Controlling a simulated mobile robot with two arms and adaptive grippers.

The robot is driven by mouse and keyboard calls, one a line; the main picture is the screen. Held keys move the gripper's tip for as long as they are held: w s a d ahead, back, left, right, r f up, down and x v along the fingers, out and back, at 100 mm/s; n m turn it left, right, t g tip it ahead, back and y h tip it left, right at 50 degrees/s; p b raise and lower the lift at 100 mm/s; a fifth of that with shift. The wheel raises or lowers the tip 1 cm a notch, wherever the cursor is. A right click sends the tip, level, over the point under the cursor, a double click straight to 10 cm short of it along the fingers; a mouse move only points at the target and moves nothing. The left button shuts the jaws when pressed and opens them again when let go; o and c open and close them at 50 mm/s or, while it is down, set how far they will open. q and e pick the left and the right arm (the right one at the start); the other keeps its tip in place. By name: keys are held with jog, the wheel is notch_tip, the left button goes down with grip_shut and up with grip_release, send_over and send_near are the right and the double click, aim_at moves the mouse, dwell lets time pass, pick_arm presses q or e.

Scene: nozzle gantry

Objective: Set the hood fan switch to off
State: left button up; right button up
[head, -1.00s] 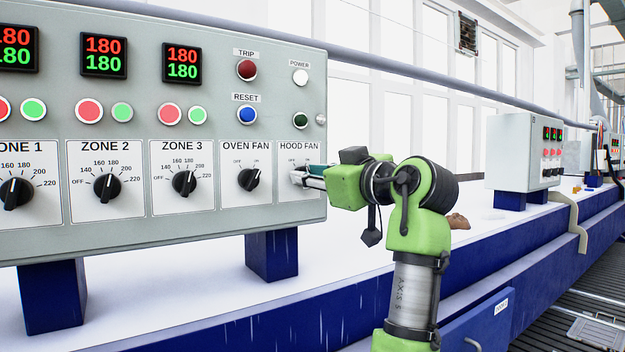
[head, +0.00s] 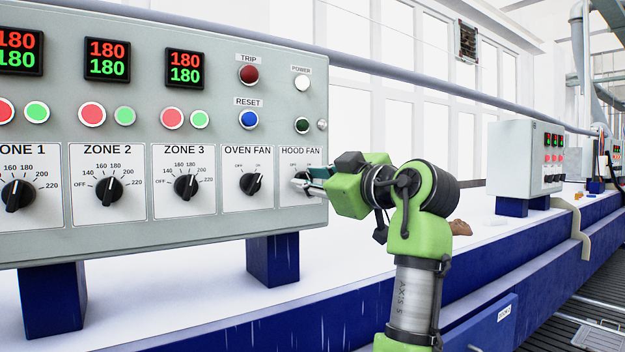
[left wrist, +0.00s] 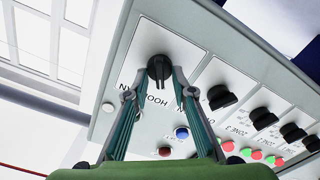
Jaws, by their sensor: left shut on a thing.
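The hood fan switch is a black rotary knob (left wrist: 159,70) on a white plate labelled HOOD FAN (head: 299,150), at the right end of the grey control panel (head: 150,235). My left gripper (head: 306,181) is at the knob. In the left wrist view its two teal-lined fingers (left wrist: 160,82) close on either side of the knob. In the head view the fingers hide most of the knob, so its pointer setting cannot be read there. My right gripper is not in view.
The oven fan knob (head: 252,184) sits just left on the panel, with the zone 3 knob (head: 186,187) further left. A green button (head: 302,125) and the blue reset button (head: 248,120) are above. A smaller control box (head: 512,157) stands far right.

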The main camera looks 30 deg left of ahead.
pick_arm(q)
jog(key=o, duration=1.1)
jog(key=shift+c, duration=0.2)
jog(key=shift+o, duration=0.2)
jog(key=shift+w+a+f, duration=0.1)
jog(key=shift+w+a, duration=0.05)
jog(key=shift+a, duration=0.05)
jog(key=v, duration=0.7)
jog(key=shift+d, duration=0.2)
jog(key=shift+f, duration=0.1)
